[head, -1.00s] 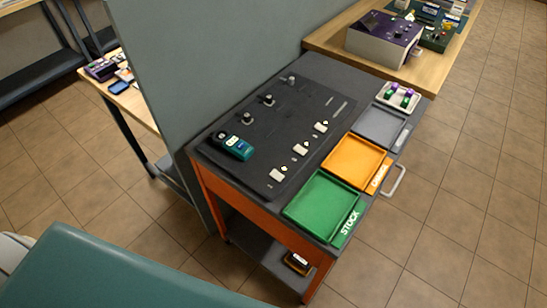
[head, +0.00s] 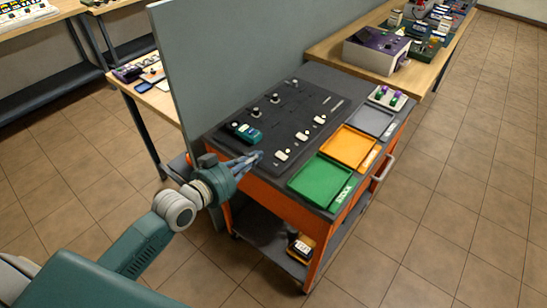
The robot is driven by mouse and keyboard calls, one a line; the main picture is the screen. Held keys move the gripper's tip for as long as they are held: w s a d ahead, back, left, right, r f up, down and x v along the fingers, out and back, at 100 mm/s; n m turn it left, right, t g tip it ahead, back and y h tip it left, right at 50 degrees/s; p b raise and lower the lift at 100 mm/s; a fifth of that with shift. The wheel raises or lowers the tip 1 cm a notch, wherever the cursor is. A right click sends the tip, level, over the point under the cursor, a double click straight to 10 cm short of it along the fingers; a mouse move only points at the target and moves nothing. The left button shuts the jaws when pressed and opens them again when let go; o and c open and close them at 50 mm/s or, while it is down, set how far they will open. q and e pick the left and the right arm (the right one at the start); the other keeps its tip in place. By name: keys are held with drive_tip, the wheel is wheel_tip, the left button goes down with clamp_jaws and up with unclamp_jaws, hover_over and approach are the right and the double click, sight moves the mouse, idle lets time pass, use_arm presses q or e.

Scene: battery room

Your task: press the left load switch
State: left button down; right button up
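A dark panel (head: 285,122) lies on top of the orange-framed cart. Three white switches sit in a row on it: the nearest, leftmost (head: 281,155), the middle one (head: 302,136) and the far one (head: 320,119). A teal battery-like block (head: 247,134) sits at the panel's left side, near a row of dark round fittings. My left gripper (head: 259,156) is at the cart's near left edge, left of the nearest white switch and apart from it. Its fingers look closed together, with nothing seen between them. My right gripper is not in view.
A green tray (head: 318,184), an orange tray (head: 347,148) and a grey tray (head: 371,121) line the cart's right side. A grey partition (head: 225,70) stands behind the cart's left. A purple-topped box (head: 376,50) is on the far bench. Floor to the right is clear.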

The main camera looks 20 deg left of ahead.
use_arm(q)
drive_tip(key=shift+w, duration=0.2)
drive_tip(key=p, duration=0.2)
hover_over(274, 160)
wheel_tip(274, 160, down, 2)
drive_tip(key=shift+s+d+f, duration=0.1)
drive_tip(key=shift+s+d, duration=0.05)
drive_tip(key=f, duration=0.2)
drive_tip(key=shift+w+f, duration=0.2)
drive_tip(key=shift+f, duration=0.1)
drive_tip(key=shift+a+f, duration=0.2)
drive_tip(key=shift+f, duration=0.6)
drive_tip(key=shift+b, duration=0.3)
